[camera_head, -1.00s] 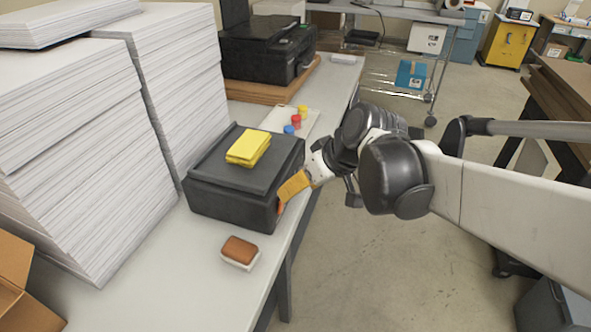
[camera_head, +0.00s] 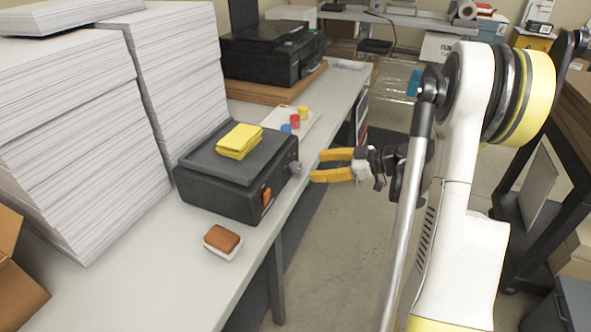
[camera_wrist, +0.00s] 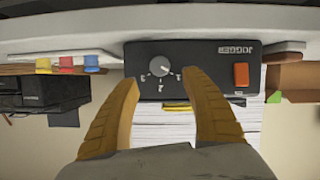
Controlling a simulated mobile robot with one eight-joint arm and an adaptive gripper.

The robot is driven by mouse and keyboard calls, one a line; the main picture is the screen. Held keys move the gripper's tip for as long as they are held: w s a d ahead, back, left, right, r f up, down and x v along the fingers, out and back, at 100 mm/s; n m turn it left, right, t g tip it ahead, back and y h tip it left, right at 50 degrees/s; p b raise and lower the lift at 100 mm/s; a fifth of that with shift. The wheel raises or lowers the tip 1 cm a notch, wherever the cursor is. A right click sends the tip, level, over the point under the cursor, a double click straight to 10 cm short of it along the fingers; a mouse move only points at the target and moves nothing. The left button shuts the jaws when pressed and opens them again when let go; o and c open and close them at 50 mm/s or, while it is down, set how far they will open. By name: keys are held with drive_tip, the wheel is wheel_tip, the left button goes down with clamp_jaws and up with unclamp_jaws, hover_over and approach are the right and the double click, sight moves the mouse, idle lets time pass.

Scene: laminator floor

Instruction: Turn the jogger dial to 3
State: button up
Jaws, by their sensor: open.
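The jogger (camera_head: 215,190) is a black box on the table with a yellow cloth (camera_head: 239,141) on top. Its dial (camera_head: 295,168) is on the front face, toward the far end, with an orange switch (camera_head: 266,196) nearer. In the wrist view the panel is upside down; the dial (camera_wrist: 160,68) is a small grey knob with numbers around it. Its exact setting is too small to tell. My gripper (camera_head: 317,166) has its yellow fingers spread, a short distance in front of the dial and apart from it. In the wrist view the dial shows between the fingertips.
Tall paper stacks (camera_head: 90,130) stand behind the jogger. A brown-topped block (camera_head: 222,240) lies nearer on the table. Red, blue and yellow pots sit on a white tray (camera_head: 310,120) beyond, before a black printer (camera_head: 272,52). Open floor lies right of the table edge.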

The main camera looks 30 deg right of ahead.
sight(300, 167)
drive_tip(key=b+x, duration=0.2)
drive_tip(key=x, duration=0.6)
drive_tip(key=shift+d, duration=0.1)
drive_tip(key=c, duration=1.2)
